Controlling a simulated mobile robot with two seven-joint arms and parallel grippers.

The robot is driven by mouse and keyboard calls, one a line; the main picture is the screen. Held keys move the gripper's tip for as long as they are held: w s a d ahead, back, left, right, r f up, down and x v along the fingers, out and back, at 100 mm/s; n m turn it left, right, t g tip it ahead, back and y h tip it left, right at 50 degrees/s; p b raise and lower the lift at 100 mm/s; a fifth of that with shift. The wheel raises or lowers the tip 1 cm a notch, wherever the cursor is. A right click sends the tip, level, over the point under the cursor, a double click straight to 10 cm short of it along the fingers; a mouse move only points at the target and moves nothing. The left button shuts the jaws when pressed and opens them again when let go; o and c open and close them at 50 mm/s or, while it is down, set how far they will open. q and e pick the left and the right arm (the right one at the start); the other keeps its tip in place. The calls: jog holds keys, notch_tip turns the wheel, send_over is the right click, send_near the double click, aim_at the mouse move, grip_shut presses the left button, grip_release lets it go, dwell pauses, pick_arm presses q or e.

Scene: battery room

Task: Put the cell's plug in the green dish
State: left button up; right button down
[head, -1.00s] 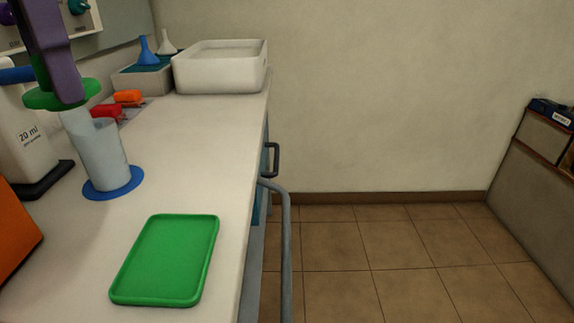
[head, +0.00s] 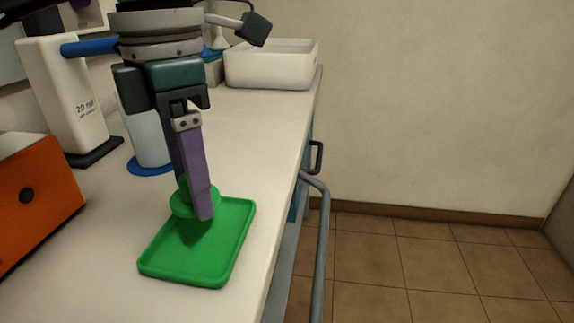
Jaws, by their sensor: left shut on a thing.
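My left gripper (head: 196,204) has purple fingers and points down over the green dish (head: 180,264). It is shut on the green plug (head: 181,204), whose round flange shows beside the fingertips. The plug is over the back part of the dish, with a dark shadow under it. I cannot tell whether it touches the dish. The plug's lower part is hidden. The dish is a shallow rectangular tray, otherwise empty, near the counter's right edge. The cell (head: 149,140), a pale cylinder on a blue round base, stands behind, partly hidden by my gripper. My right gripper is not in view.
An orange box (head: 50,215) stands left of the dish. A white dispenser marked 20 ml (head: 68,95) with a dark base stands behind it. A white basin (head: 270,68) is at the counter's far end. A metal rail (head: 321,240) runs along the counter's right side.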

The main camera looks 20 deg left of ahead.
pick_arm(q)
notch_tip(320, 180, down, 4)
jog(key=shift+f, duration=0.1)
jog(key=shift+b, duration=0.3)
jog(key=shift+f, duration=0.25)
jog(key=o, duration=1.3)
jog(key=shift+r, duration=0.15)
